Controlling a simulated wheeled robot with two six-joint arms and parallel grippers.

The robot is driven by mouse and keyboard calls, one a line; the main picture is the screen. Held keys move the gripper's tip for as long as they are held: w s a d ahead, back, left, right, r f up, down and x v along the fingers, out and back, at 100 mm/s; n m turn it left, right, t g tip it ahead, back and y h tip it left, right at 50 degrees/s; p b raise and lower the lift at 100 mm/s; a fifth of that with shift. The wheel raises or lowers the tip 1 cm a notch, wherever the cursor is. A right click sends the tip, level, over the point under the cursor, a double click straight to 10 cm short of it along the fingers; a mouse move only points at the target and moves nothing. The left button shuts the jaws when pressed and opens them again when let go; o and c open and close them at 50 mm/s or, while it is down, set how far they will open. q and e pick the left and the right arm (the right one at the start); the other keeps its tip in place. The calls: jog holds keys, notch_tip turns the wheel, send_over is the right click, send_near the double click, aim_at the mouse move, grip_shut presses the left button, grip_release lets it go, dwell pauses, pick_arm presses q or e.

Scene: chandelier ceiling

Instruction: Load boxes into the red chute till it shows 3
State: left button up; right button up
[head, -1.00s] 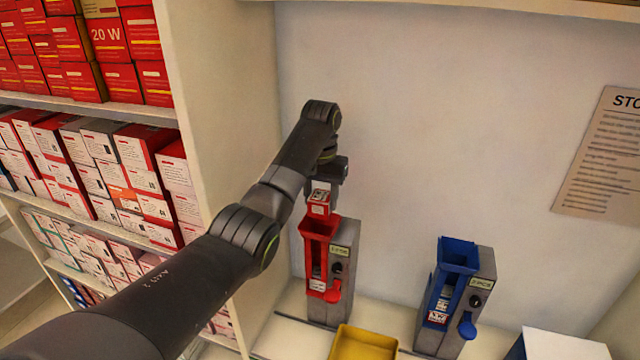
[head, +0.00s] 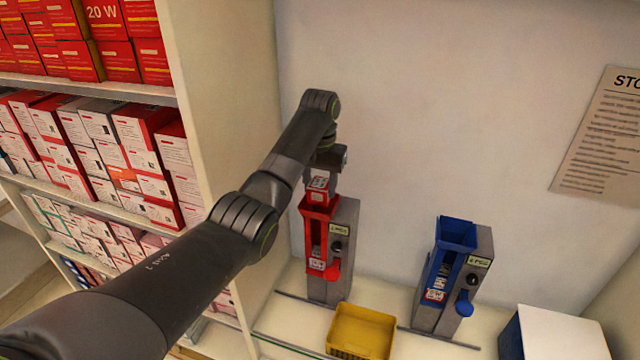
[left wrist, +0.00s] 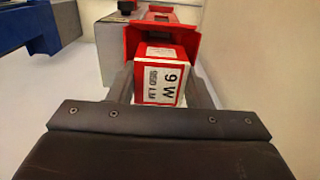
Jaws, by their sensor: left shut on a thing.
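The red chute (head: 318,240) stands on the counter against the wall, with a small label on its grey body; its digits are too blurred to read. My left gripper (head: 322,178) is above the chute's mouth, shut on a small red and white box (head: 318,188). In the left wrist view the box (left wrist: 160,76) reads "9 W" and sits between the fingers at the red funnel (left wrist: 160,40). Whether its lower end is inside the funnel I cannot tell. A box (head: 317,264) shows low in the chute's front slot. My right gripper is out of view.
A blue chute (head: 454,270) stands to the right, with a box low in its slot. A yellow tray (head: 362,332) lies in front, between the chutes. Shelves of boxed goods (head: 120,150) rise on the left. A white-topped blue box (head: 556,332) is at lower right.

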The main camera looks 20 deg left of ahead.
pick_arm(q)
jog(key=shift+f, duration=1.8)
jog(key=o, duration=0.9)
